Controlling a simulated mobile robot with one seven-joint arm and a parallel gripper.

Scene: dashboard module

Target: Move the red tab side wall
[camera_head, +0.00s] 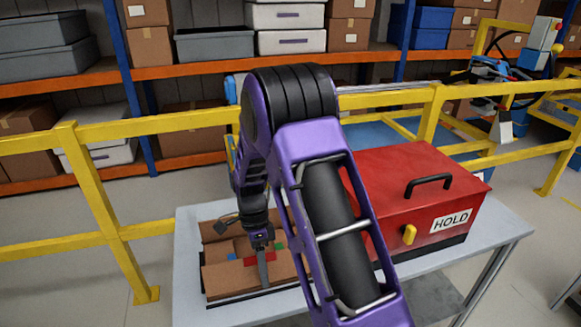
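An open brown dashboard module (222,280) with a dark base sits on the left part of the grey table. A small red piece (250,261), seemingly the red tab, shows inside it, partly hidden by my gripper. A small green piece (279,246) shows just behind and to the right. My gripper (264,280) points down over the module's middle, with a grey finger in front of the brown front wall and close to the red piece. I cannot tell whether it touches anything, or whether it is open. The side wall's edges are not clear at this size.
A red box (440,185) with a black handle, a yellow latch and a HOLD label stands on the right of the table (190,255). A yellow railing (185,122) runs behind the table. Orange and blue shelves (180,57) with boxes stand farther back.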

